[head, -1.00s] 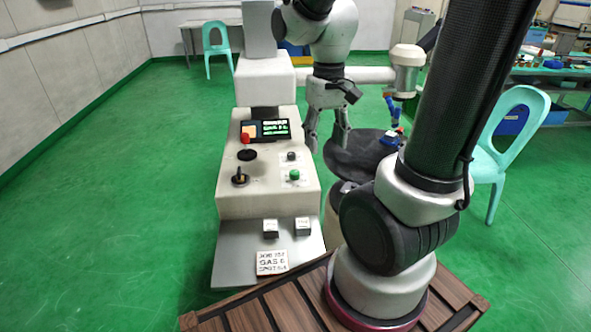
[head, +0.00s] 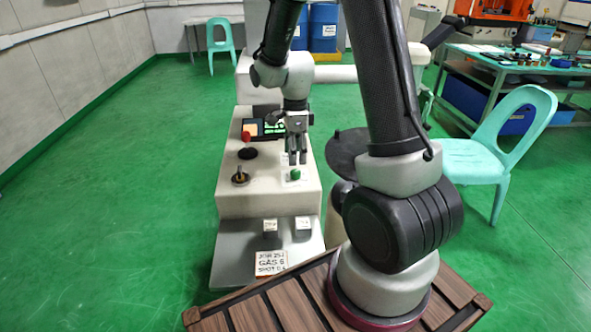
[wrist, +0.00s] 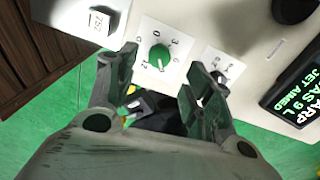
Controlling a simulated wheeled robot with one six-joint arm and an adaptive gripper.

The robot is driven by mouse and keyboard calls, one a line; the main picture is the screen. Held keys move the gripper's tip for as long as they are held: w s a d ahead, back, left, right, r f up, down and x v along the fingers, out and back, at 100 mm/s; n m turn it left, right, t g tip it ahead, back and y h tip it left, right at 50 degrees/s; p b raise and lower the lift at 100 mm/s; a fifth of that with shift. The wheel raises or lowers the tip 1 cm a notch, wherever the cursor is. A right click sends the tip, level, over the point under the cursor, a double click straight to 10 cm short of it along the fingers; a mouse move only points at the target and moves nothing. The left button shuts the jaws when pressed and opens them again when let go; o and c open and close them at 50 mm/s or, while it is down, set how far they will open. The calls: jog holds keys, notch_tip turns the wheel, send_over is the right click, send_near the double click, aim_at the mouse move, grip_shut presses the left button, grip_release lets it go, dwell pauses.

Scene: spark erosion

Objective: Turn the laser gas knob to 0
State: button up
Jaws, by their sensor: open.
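A green knob (head: 295,174) sits on the sloped cream console panel. In the wrist view the green knob (wrist: 159,56) stands on a white dial plate ringed with printed marks, a 0 among them; a pale pointer mark lies on its lower side. My gripper (head: 297,161) points down just above the knob. In the wrist view its open fingertips (wrist: 160,58) appear on either side of the knob, with nothing held; contact cannot be told. A second, smaller dial (wrist: 223,72) lies beside it, partly behind the right finger. I cannot read which dial is named laser gas.
A red-topped lever (head: 246,137) and a dark knob (head: 240,177) stand on the console's left. A lit display (wrist: 298,88) shows text, partly cropped. A card (head: 271,263) and labelled blocks (head: 303,224) sit on the front shelf. Chairs and a workbench (head: 525,60) stand apart.

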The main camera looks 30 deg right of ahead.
aim_at(295, 171)
notch_tip(295, 171, down, 7)
jog(key=shift+r, duration=0.2)
jog(key=shift+c, duration=0.3)
jog(key=c, duration=1)
